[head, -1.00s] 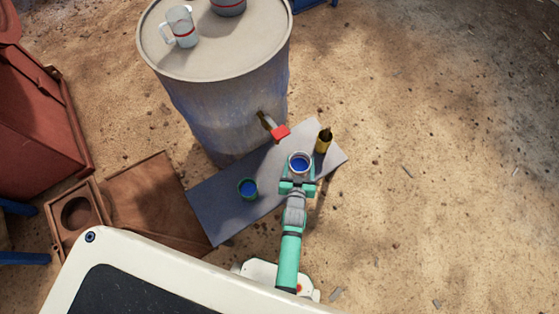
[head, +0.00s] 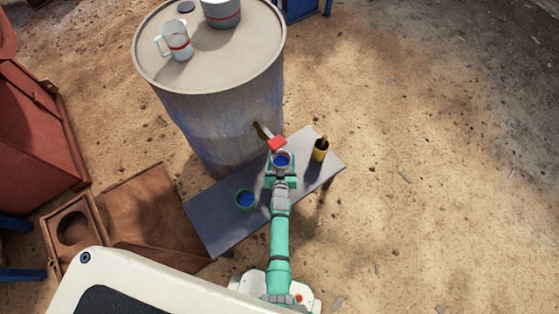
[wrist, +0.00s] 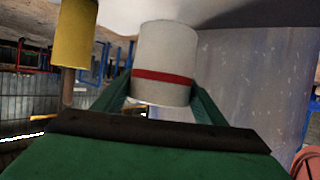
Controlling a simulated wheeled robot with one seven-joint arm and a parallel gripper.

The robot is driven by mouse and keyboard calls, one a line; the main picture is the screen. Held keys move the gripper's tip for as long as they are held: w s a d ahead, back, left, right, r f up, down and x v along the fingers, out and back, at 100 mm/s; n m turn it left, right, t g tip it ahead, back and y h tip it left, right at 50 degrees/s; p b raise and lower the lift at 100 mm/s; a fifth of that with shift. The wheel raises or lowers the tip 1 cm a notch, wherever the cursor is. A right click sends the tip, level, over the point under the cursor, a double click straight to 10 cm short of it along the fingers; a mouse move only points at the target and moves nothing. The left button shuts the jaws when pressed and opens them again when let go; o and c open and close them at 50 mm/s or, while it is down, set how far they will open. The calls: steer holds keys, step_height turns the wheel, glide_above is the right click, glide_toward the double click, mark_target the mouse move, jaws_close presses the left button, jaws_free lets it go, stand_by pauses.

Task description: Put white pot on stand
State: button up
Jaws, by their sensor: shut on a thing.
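The head view does not clearly show whether the pot touches the grey board (head: 225,215) below. No stand can be identified for sure; a brown wooden piece with a round hole (head: 50,235) lies at the lower left.
Open sand lies to the right.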

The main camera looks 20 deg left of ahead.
mark_target(279, 159)
steer(key=shift+w+a+f, duration=0.35)
steer(key=shift+w+f, duration=0.15)
steer(key=shift+f, duration=0.15)
steer(key=shift+w+a+f, duration=0.3)
steer(key=shift+w+f, duration=0.2)
steer(key=shift+f, duration=0.15)
steer(key=shift+w+a+f, duration=0.1)
steer(key=shift+w+f, duration=0.1)
steer(key=shift+f, duration=0.65)
steer(key=shift+s+f, duration=0.1)
steer(key=shift+f, duration=0.8)
